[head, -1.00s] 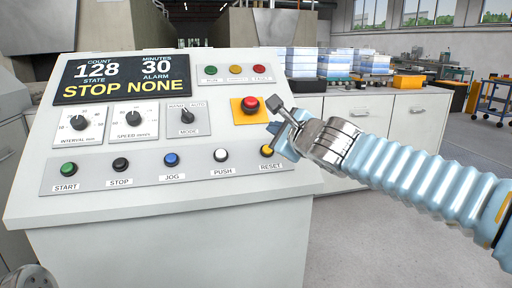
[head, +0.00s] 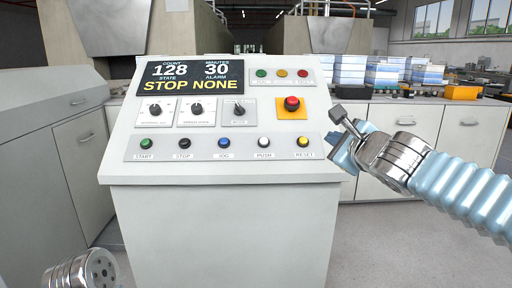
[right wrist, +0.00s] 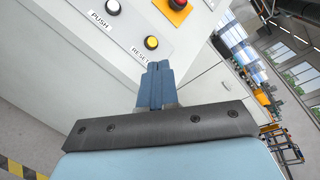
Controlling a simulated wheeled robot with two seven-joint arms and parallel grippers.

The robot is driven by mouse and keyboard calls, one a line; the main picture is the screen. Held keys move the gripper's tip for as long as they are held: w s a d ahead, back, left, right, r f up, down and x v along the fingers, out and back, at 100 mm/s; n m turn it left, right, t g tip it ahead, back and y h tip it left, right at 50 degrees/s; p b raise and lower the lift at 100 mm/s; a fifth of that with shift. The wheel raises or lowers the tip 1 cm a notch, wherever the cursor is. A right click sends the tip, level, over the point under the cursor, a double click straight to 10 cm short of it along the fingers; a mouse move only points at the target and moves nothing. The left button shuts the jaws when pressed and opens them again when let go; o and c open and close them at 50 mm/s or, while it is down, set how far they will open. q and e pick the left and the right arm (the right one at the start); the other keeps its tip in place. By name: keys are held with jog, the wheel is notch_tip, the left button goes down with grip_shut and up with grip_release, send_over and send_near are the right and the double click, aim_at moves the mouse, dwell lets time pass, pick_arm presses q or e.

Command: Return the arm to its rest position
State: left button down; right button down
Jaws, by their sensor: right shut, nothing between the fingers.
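My right arm (head: 460,190) reaches in from the right in the head view. Its gripper (head: 343,150) is beside the right edge of the control console (head: 230,235), near the yellow RESET button (head: 303,142). In the right wrist view the gripper's blue fingers (right wrist: 155,84) are together, with nothing between them. The RESET button (right wrist: 151,43) shows just beyond the fingertips, apart from them. The console display (head: 194,77) reads count 128, minutes 30, state STOP, alarm NONE. At the lower left a metal arm part (head: 85,270) shows; the left gripper is out of sight.
The red emergency button (head: 291,104) sits on a yellow plate above RESET. White cabinets (head: 455,140) with stacked boxes (head: 350,70) stand behind my right arm. Grey cabinets (head: 60,140) are at the left. Open floor (head: 400,250) lies at the lower right.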

notch_tip(320, 180, down, 40)
jog(key=n+g+h, duration=0.2)
jog(key=n+g, duration=0.5)
jog(key=n, duration=0.3)
jog(key=s+a+f+n+g+y, duration=0.15)
jog(key=s+f+n+g, duration=0.35)
jog(key=f, duration=0.8)
jog(key=s+a+f+n+g, duration=0.1)
jog(key=s+f+n, duration=0.1)
jog(key=s+f, duration=0.2)
jog(key=s+a+f+n+g+y, duration=0.1)
jog(key=s+f, duration=0.4)
jog(key=s, duration=0.5)
jog(key=s+a+f+n+g+y, duration=0.1)
jog(key=s+a+f+n, duration=0.2)
jog(key=s, duration=0.5)
jog(key=shift+f+n, duration=0.5)
jog(key=shift+f, duration=0.2)
